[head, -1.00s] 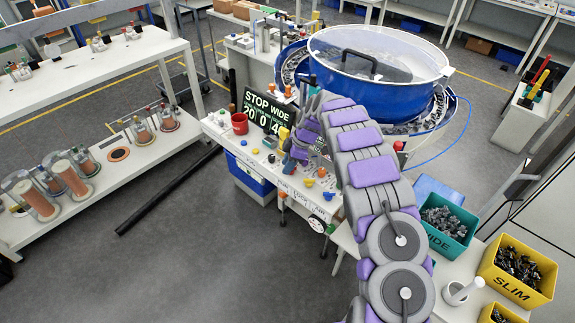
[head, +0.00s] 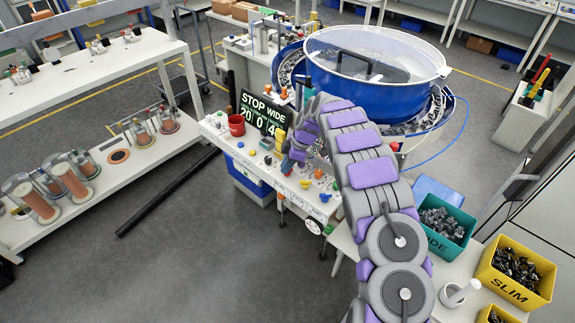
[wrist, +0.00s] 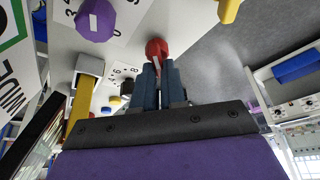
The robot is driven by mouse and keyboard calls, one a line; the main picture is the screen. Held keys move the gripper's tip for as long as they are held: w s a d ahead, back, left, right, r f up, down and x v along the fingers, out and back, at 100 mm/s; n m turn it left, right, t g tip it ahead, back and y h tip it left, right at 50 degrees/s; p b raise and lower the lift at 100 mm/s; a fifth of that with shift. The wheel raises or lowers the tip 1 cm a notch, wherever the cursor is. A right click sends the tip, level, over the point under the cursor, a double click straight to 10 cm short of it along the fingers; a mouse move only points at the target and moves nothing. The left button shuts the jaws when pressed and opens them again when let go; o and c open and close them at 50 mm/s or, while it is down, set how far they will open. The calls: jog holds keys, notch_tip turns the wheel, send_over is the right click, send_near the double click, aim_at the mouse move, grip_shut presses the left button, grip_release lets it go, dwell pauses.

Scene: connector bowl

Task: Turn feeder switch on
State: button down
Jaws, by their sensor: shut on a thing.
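My gripper (wrist: 160,88) is shut on a red knob (wrist: 156,47) in the wrist view. The blue-grey fingers stand close together around its near side. The knob has a pale mark on its face and sits on the light control panel (wrist: 135,40). In the head view my gripper (head: 288,160) is down at the panel (head: 228,142), and the arm hides part of it. The knob cannot be clearly told there. The panel's front labels are too small to read surely.
A purple knob (wrist: 97,20) and a yellow lever (wrist: 229,10) flank the red knob. A red cup (head: 237,125) and a STOP WIDE display (head: 263,113) stand on the panel. The blue bowl feeder (head: 365,95) is behind. Teal (head: 446,240) and yellow (head: 500,282) bins stand right.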

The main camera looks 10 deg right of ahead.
jog(key=shift+s+d+m, duration=0.1)
jog(key=shift+d+m, duration=0.15)
jog(key=shift+m, duration=0.15)
jog(key=m+t, duration=0.1)
jog(key=m, duration=0.1)
jog(key=m+t+h, duration=0.1)
jog(key=m, duration=0.1)
jog(key=shift+s+f+m+p, duration=0.1)
jog(key=shift+s+m+p, duration=0.05)
jog(key=shift+m+p, duration=0.2)
jog(key=m+t+h+p, duration=0.1)
jog(key=m, duration=0.2)
jog(key=shift+p, duration=0.3)
jog(key=m+p, duration=0.2)
jog(key=p, duration=0.1)
jog(key=m+h+p, duration=0.1)
jog(key=m, duration=0.1)
jog(key=shift+s+r+t, duration=0.1)
jog(key=shift+r+t, duration=0.15)
jog(key=shift+t, duration=0.05)
jog(key=shift+f+m+h+p, duration=0.1)
jog(key=shift+m+h+p, duration=0.3)
jog(key=shift+m+p, duration=0.6)
jog(key=shift+f+m+h, duration=0.2)
jog(key=shift+m+h, duration=0.2)
jog(key=shift+m, duration=0.45)
jog(key=shift+a+f+m+h+b, duration=0.1)
jog(key=shift+m+h+b, duration=0.25)
jog(key=shift+m, duration=0.45)
